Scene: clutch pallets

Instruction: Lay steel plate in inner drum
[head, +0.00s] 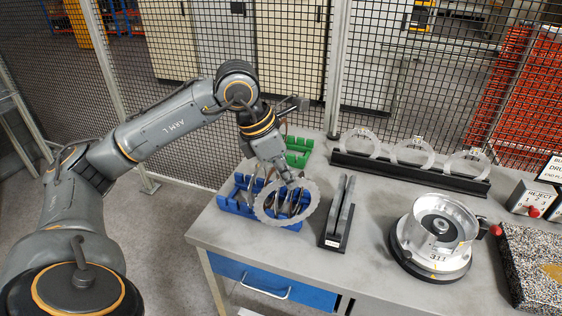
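My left gripper (288,180) reaches down over the left part of the table. It appears shut on the upper rim of a toothed, ring-shaped steel plate (259,208), which is tilted in front of the blue rack (232,206). The fingertips are small and partly hidden, and I cannot tell whether the plate is clear of the rack. Several other plates stand in the rack, partly covered by the ring. The silver inner drum (457,243) stands open end up on a round black base (408,262) at the right. My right gripper is not in view.
A black stand (331,240) with upright plates lies between rack and drum. A long black holder (375,171) with three pale rings stands behind. A green rack (300,143) is at the back left. A reject box (527,197) and speckled pad (540,280) are right. Mesh fence stands behind.

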